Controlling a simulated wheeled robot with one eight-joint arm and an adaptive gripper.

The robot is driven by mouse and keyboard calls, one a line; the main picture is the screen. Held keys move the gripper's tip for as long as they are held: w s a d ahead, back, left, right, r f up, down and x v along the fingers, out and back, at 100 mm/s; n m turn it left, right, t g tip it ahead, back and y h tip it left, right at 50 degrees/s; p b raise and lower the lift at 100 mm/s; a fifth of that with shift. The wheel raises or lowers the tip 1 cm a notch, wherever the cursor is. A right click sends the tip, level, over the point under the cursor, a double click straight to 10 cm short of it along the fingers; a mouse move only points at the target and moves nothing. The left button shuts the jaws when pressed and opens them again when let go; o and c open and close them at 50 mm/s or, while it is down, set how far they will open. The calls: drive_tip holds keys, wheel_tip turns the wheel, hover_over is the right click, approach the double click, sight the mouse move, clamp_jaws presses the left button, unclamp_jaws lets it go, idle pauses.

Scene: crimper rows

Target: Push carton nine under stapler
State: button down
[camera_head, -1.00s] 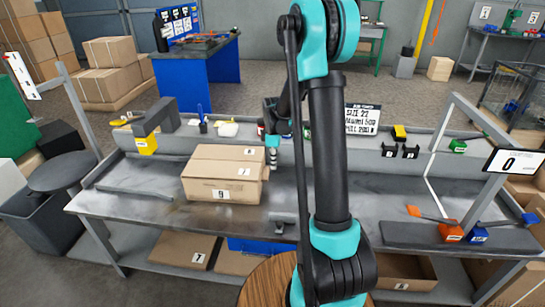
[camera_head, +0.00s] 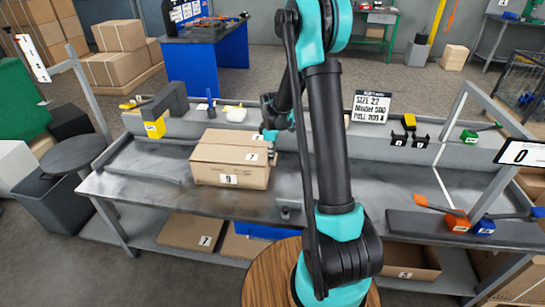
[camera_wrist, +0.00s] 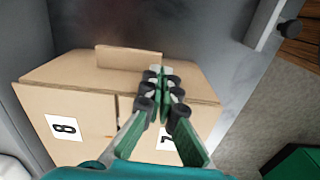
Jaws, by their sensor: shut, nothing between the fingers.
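The cardboard carton (camera_head: 230,165) with a label that seems to read 9 on its front sits on the grey bench. My gripper (camera_head: 270,136) is at the carton's back right. In the wrist view its shut, empty fingers (camera_wrist: 166,78) overlap the carton's top; contact is unclear.
A raised rail (camera_head: 150,165) runs along the bench left of the carton. A sign (camera_head: 372,106), black holders (camera_head: 410,138) and orange and blue blocks (camera_head: 457,222) lie to the right. Cartons (camera_head: 190,230) lie on the lower shelf. The bench's middle is fairly clear.

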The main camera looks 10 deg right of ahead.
sight(209, 146)
drive_tip(key=w+a, duration=0.3)
drive_tip(key=a, duration=0.5)
drive_tip(key=w+a, duration=0.3)
drive_tip(key=a, duration=0.6)
drive_tip(key=w+a, duration=0.3)
drive_tip(key=a, duration=0.6)
drive_tip(key=shift+w+a, duration=0.2)
drive_tip(key=shift+w, duration=0.05)
drive_tip(key=shift+d, duration=0.1)
